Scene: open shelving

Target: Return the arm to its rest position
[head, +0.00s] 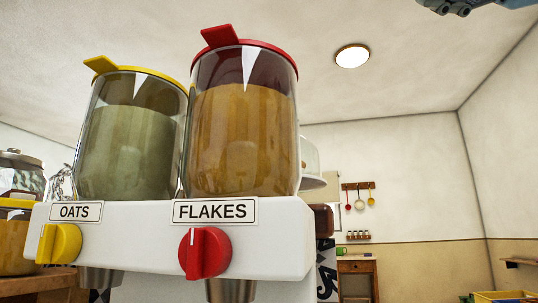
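Neither of my grippers shows in the head view, and no fingertips are visible. A small blue and dark grey piece of my own arm cuts into the top right corner. Whether either gripper is open or shut, or holds anything, is hidden.
A white dispenser base (150,243) fills the near left and centre. It carries an oats container (130,150) with a yellow lid and a flakes container (242,140) with a red lid. Jars (22,175) stand at the left edge. A yellow crate (505,297) is lower right. Space right of the dispenser looks open.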

